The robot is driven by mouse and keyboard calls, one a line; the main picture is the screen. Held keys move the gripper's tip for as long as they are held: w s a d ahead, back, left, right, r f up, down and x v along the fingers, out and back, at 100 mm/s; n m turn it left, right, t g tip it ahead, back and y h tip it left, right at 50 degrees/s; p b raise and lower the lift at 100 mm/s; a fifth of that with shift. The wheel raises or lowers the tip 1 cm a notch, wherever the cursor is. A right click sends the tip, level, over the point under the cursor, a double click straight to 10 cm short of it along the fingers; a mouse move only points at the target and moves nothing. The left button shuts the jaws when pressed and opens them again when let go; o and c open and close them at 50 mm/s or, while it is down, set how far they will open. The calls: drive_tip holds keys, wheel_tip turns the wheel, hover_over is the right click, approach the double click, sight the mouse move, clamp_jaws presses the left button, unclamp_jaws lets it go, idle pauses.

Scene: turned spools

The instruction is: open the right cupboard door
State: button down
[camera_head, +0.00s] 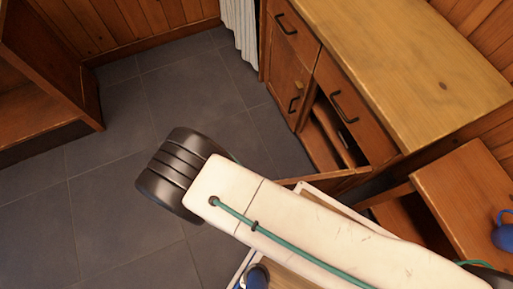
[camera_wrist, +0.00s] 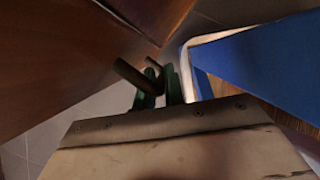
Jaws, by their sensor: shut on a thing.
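The wooden cupboard (camera_head: 385,55) stands at the upper right in the head view. Its right door (camera_head: 345,180) is swung out, showing as a thin brown strip partly behind my arm. The dark interior (camera_head: 325,135) of that side is open to view. In the wrist view the door (camera_wrist: 60,60) is a large brown panel at left. My gripper (camera_wrist: 161,84) has green fingers shut on the dark bar handle (camera_wrist: 132,76). My arm hides the gripper in the head view.
The left door (camera_head: 287,88) is closed. A drawer (camera_head: 352,108) sits above the open side. A wooden stand with a blue pot (camera_head: 503,232) is at right. A white-rimmed tray (camera_wrist: 195,52) and a blue thing (camera_wrist: 265,60) are close right of my gripper. Grey floor is clear at left.

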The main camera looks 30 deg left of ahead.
drive_tip(key=shift+d, duration=0.25)
drive_tip(key=c, duration=1.5)
unclamp_jaws()
drive_tip(key=shift+a, duration=0.1)
drive_tip(key=shift+v, duration=3.9)
